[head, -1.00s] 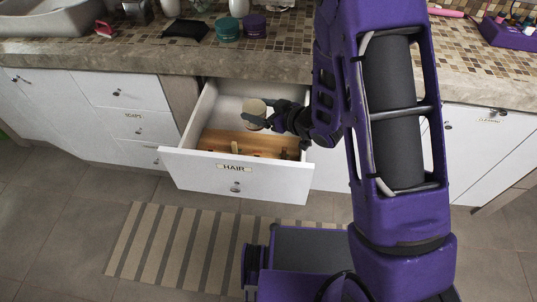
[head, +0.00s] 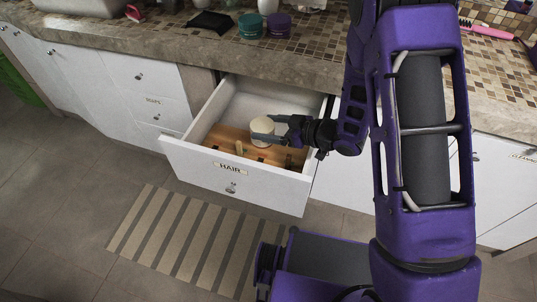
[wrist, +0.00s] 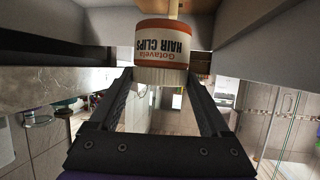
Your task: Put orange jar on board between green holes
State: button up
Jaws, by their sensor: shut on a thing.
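The jar (head: 261,124) has a pale lid in the head view. In the wrist view, the jar (wrist: 165,48) shows orange and white with a "HAIR CLIPS" label that reads upside down. My gripper (head: 265,129) is shut on the jar, one finger on each side; the gripper also shows in the wrist view (wrist: 160,76). The wooden board (head: 226,137) lies inside the open drawer, with the jar over it or on it; I cannot tell whether they touch. Small upright wooden pieces stand on the board. No green holes can be made out.
The open white drawer (head: 205,170) labelled HAIR has walls around the jar and gripper. On the counter behind are a teal jar (head: 250,26), a purple jar (head: 278,25) and a black item (head: 211,22). A striped mat (head: 190,230) lies on the floor.

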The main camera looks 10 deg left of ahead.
notch_tip(320, 180, down, 8)
jog(key=shift+f+b, duration=0.15)
jog(key=shift+b, duration=0.6)
jog(key=shift+f, duration=0.1)
jog(key=shift+f+b, duration=0.5)
jog(key=shift+b, duration=0.05)
jog(key=o, duration=1.1)
jog(key=shift+s+f, duration=0.1)
jog(key=shift+o, duration=1)
jog(key=shift+s+f, duration=0.1)
jog(key=shift+r+p, duration=0.35)
jog(key=p+v, duration=0.1)
jog(key=v, duration=1.1)
jog(key=shift+r+p, duration=0.4)
jog(key=shift+r, duration=0.05)
